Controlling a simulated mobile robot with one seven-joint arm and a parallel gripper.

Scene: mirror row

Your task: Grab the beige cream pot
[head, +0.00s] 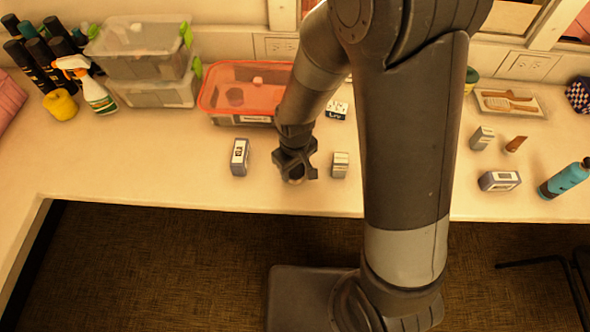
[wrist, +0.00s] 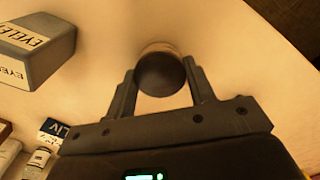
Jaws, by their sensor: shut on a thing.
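The cream pot (wrist: 160,74) shows from above in the wrist view as a round thing with a dark brown top and a paler rim. It stands between the two fingers of my gripper (wrist: 161,84), which are closed on its sides. In the head view my gripper (head: 295,164) is low over the counter near its front edge. Only a small pale bit of the pot (head: 296,181) shows under the gripper there; the rest is hidden. I cannot tell whether the pot touches the counter.
Small boxes stand left (head: 239,157) and right (head: 340,165) of my gripper. A labelled grey box (wrist: 35,48) is near the left finger in the wrist view. A red-lidded container (head: 245,88) is behind. More boxes and a blue bottle (head: 565,178) are far right.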

